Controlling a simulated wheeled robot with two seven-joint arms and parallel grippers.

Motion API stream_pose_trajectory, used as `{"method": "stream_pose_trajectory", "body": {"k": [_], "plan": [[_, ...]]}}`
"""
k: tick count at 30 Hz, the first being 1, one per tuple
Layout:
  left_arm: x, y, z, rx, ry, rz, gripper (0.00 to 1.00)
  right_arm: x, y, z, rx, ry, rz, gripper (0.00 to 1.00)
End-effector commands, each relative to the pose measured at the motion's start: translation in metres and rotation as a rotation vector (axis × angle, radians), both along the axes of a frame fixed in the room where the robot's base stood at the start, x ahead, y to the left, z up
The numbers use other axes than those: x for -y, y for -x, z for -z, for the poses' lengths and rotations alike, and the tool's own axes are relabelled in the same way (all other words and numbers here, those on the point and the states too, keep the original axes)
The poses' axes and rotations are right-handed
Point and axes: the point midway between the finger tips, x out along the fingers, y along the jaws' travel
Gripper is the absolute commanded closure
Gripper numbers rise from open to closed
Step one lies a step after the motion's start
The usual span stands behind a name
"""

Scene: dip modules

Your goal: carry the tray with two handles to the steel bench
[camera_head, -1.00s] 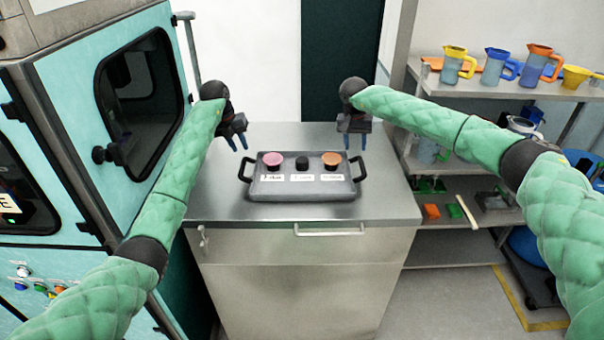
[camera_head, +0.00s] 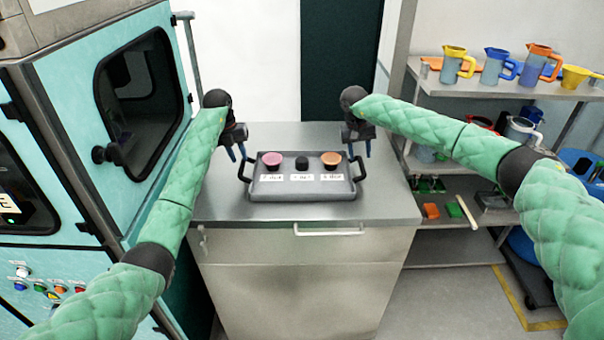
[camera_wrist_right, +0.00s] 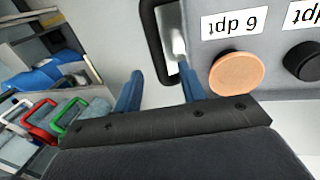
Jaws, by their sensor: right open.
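The grey tray (camera_head: 270,190) lies flat on a steel-topped cabinet (camera_head: 215,205). It has black handles, a left one (camera_head: 243,170) and a right one (camera_head: 361,170). It holds a pink piece (camera_head: 272,158), a black piece (camera_head: 302,162) and an orange piece (camera_head: 331,158), with white labels in front. My left gripper (camera_head: 236,153) is open and empty just above the left handle. My right gripper (camera_head: 357,150) is open above the right handle. In the right wrist view the right handle (camera_wrist_right: 151,35) shows between the open fingers (camera_wrist_right: 160,90), not gripped.
A teal machine with a dark window (camera_head: 140,85) stands close on the left. At the right, a shelf rack (camera_head: 500,92) holds coloured jugs and, lower down, small bins. The cabinet top around the tray is clear.

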Motion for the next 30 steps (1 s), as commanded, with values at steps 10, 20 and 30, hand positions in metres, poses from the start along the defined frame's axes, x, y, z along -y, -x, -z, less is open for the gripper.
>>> {"method": "stream_pose_trajectory", "body": {"k": [10,20,30], "plan": [[0.010,0.000,0.042,0.000,0.002,0.001,0.74,0.008,0.000,0.041,0.000,-0.002,0.001,0.59],[0.010,0.000,0.050,0.000,0.000,0.000,0.74,0.010,0.000,0.049,0.001,-0.001,0.001,0.59],[0.010,0.000,0.049,0.000,0.000,0.001,1.00,0.010,0.000,0.049,0.001,-0.001,0.001,1.00]]}}
